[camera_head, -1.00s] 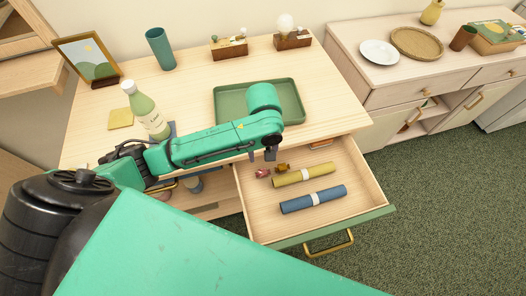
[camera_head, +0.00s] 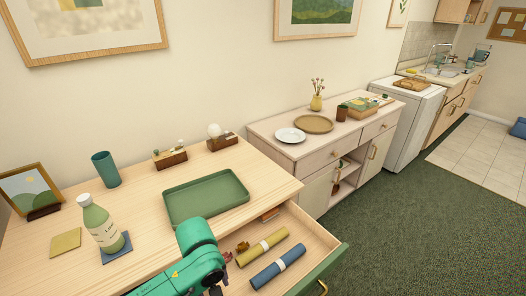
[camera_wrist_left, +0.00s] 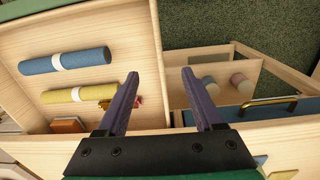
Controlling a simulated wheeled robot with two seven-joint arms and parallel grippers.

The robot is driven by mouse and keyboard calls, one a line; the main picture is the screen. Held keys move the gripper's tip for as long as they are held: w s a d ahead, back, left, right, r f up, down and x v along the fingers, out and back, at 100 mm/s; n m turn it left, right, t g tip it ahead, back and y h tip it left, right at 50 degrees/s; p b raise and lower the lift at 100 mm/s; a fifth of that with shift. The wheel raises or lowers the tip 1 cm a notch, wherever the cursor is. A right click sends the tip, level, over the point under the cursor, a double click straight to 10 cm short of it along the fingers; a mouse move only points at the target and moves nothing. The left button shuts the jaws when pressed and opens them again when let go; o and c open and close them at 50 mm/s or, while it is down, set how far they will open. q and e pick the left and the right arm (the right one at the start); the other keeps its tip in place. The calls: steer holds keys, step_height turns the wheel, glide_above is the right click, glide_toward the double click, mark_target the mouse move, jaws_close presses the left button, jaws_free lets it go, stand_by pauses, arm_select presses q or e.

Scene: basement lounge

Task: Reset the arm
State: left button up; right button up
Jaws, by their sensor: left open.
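My left arm comes in at the bottom of the head view, with its gripper (camera_head: 217,291) over the near side of the open drawer. In the left wrist view the left gripper (camera_wrist_left: 158,72) has its two fingers spread apart, with nothing between them. The open drawer (camera_head: 313,237) holds a rolled yellow cloth (camera_head: 262,246) and a rolled blue cloth (camera_head: 278,267), each with a white band. Small red and orange pieces (camera_wrist_left: 120,102) lie near the yellow roll, partly hidden by a finger. My right gripper is not in view.
The desk holds a green tray (camera_head: 174,204), a bottle (camera_head: 100,226), a teal cup (camera_head: 105,168) and a picture frame (camera_head: 30,190). A sideboard with a white plate (camera_head: 290,135) stands to the right. Green carpet (camera_head: 400,205) is clear beyond the drawer.

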arm_select(q)
steer(key=s+a+m+t, duration=0.3)
steer(key=s+a+m, duration=0.4)
steer(key=a+m, duration=0.25)
steer(key=s+f+g, duration=0.1)
steer(key=s+f, duration=0.1)
steer(key=f, duration=1.1)
steer(key=s+f, duration=0.2)
steer(key=f, duration=1.1)
steer(key=s+a+f+g, duration=0.1)
steer(key=s+a+f, duration=0.2)
steer(key=s+f, duration=0.9)
steer(key=s, duration=0.3)
steer(key=shift+s+a+f, duration=0.2)
steer(key=shift+a+f, duration=0.05)
steer(key=shift+a, duration=0.05)
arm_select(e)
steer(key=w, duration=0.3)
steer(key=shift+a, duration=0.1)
